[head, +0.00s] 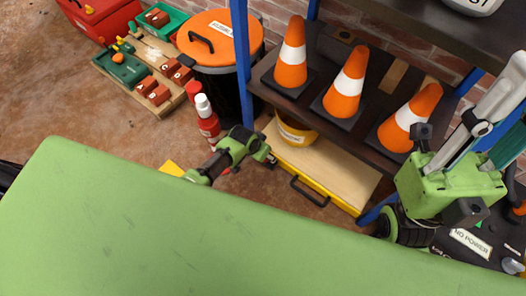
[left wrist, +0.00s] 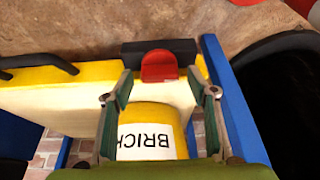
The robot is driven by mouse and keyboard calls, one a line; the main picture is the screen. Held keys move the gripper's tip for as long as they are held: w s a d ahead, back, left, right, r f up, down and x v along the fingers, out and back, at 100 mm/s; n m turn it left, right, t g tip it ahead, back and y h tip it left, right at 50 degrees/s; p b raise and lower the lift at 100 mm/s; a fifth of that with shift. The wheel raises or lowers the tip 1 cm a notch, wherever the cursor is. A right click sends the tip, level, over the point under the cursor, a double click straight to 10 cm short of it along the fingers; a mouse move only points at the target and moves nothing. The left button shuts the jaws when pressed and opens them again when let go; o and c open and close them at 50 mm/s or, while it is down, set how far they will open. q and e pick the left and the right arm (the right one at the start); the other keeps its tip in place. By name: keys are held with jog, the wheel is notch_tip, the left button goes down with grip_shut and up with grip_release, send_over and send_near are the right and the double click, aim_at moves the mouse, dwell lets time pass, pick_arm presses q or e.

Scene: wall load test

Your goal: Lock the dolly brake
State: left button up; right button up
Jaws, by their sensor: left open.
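The low dolly (head: 335,177), with a pale wooden top and yellow rim, stands under the shelf. In the left wrist view its yellow rim (left wrist: 98,73) carries a red pedal (left wrist: 158,66) on a black block. My left gripper (head: 266,155) is by the dolly's left end. In the left wrist view its two fingers (left wrist: 160,94) are spread and empty, with the red pedal just beyond the tips and centred between them. The pedal cannot be made out clearly in the head view. My right gripper (head: 450,187) is at the right, its fingertips partly out of frame.
A yellow bucket (head: 296,134), labelled BRICK in the left wrist view, stands on the dolly. Traffic cones (head: 345,87) stand on the shelf above; a blue post (head: 241,60) is close to my left arm. A red bottle (head: 208,124) and black bin (head: 229,91) stand left.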

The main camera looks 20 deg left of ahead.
pick_arm(q)
jog(key=v, duration=1.2)
jog(key=shift+s+f, duration=0.1)
jog(key=shift+s, duration=0.05)
dwell(0.5)
